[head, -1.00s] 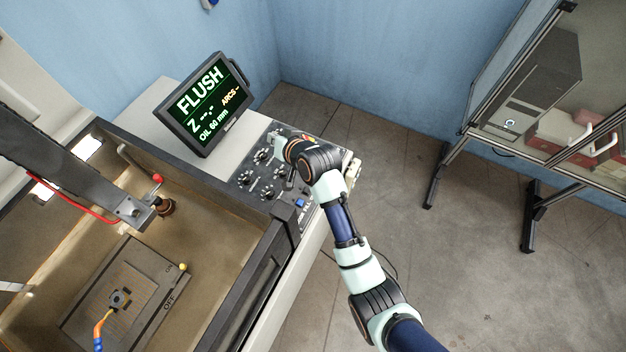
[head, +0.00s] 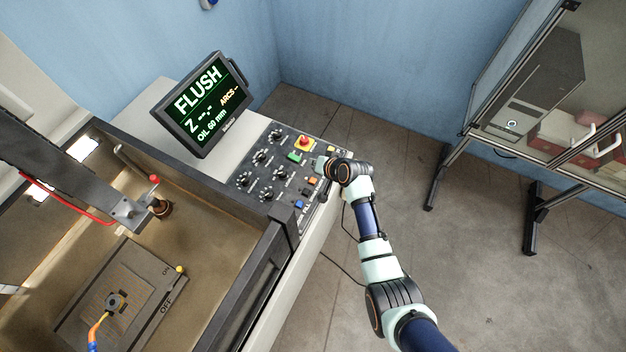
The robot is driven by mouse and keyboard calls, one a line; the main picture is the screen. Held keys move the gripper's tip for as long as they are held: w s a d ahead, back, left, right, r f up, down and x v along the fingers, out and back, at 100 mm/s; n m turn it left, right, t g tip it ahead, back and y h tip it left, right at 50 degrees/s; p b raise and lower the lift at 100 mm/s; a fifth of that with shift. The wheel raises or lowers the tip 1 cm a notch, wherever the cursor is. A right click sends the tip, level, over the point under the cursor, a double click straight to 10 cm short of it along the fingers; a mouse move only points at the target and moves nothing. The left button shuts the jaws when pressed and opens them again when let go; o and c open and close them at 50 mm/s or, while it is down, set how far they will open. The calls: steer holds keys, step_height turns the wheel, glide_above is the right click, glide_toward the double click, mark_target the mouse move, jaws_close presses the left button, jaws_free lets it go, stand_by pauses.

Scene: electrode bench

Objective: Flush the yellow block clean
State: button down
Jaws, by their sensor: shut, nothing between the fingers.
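A small grey block (head: 113,300) with a dark centre and a little yellow at its edge sits on the work plate (head: 78,322) in the tank. The orange tip of a flush nozzle (head: 95,329), on a blue hose, points at it from below. A yellow ball knob (head: 179,269) is on the plate's far edge, near the ON mark; OFF is lower. My gripper (head: 320,164) is above the right edge of the control panel, far from the block. It looks shut and empty; its fingertips are hard to make out.
The control panel (head: 262,208) has several black knobs, a red stop button (head: 304,142) on yellow, and green, orange and blue buttons. The tank wall (head: 225,262) separates panel and plate. A machine head (head: 125,212) overhangs the tank. A cabinet (head: 553,120) stands right, over open floor.

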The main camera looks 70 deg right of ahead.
mark_target(314, 181)
steer(key=shift+f+b, duration=3.75)
steer(key=shift+f, duration=0.6)
steer(key=shift+f+b, duration=0.3)
steer(key=shift+f, duration=0.1)
steer(key=shift+f+b, duration=0.4)
steer(key=shift+f, duration=0.1)
steer(key=shift+r, duration=0.15)
steer(key=shift+r+p, duration=0.75)
steer(key=shift+p, duration=0.1)
step_height(314, 181, up, 5)
steer(key=p, duration=0.4)
steer(key=shift+r+p, duration=0.1)
steer(key=shift+p, duration=0.25)
